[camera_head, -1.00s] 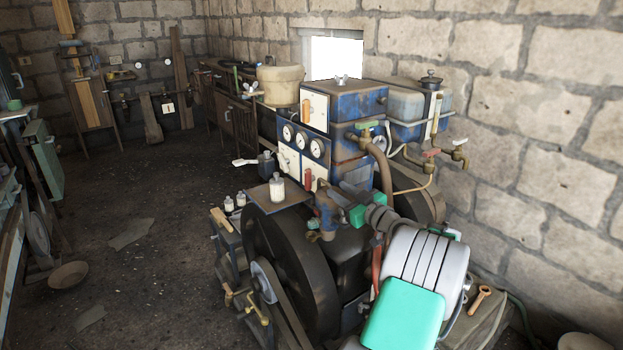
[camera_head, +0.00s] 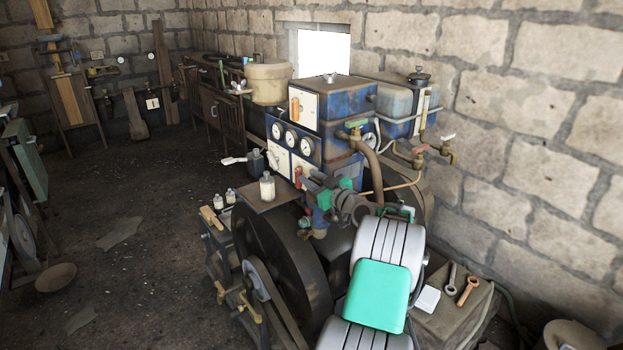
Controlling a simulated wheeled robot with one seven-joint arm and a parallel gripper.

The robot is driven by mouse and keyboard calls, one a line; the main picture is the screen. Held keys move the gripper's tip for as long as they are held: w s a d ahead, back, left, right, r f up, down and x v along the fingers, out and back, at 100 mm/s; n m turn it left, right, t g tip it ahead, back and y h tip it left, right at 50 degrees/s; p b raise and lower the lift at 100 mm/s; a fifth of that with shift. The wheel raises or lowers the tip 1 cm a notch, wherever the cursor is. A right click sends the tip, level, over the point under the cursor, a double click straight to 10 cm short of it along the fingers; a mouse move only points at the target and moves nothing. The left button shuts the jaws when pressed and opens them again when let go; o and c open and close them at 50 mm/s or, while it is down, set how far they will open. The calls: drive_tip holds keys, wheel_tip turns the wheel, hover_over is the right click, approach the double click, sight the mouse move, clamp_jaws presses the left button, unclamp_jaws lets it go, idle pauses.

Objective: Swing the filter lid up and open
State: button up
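The blue, worn box with a flat top lid (camera_head: 345,87) stands high on the engine, and I take this top as the filter lid. It lies flat and closed. A small pale fitting (camera_head: 330,78) sits on it. The box's white front panel carries an orange handle (camera_head: 295,107). My gripper (camera_head: 312,184) is below and in front of the box, near the lower white panel, apart from the lid. Its fingers are small and partly lost against the engine parts, so I cannot tell whether they are open or shut. No held object shows.
Three gauges (camera_head: 291,139) sit below and left of the box. A brown hose (camera_head: 369,168) and taps (camera_head: 447,149) are on its right, beside a translucent tank (camera_head: 392,102). A bottle (camera_head: 267,187) stands on a ledge at left. Wrenches (camera_head: 467,290) lie at lower right.

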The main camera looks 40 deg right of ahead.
clamp_jaws()
idle(1.2)
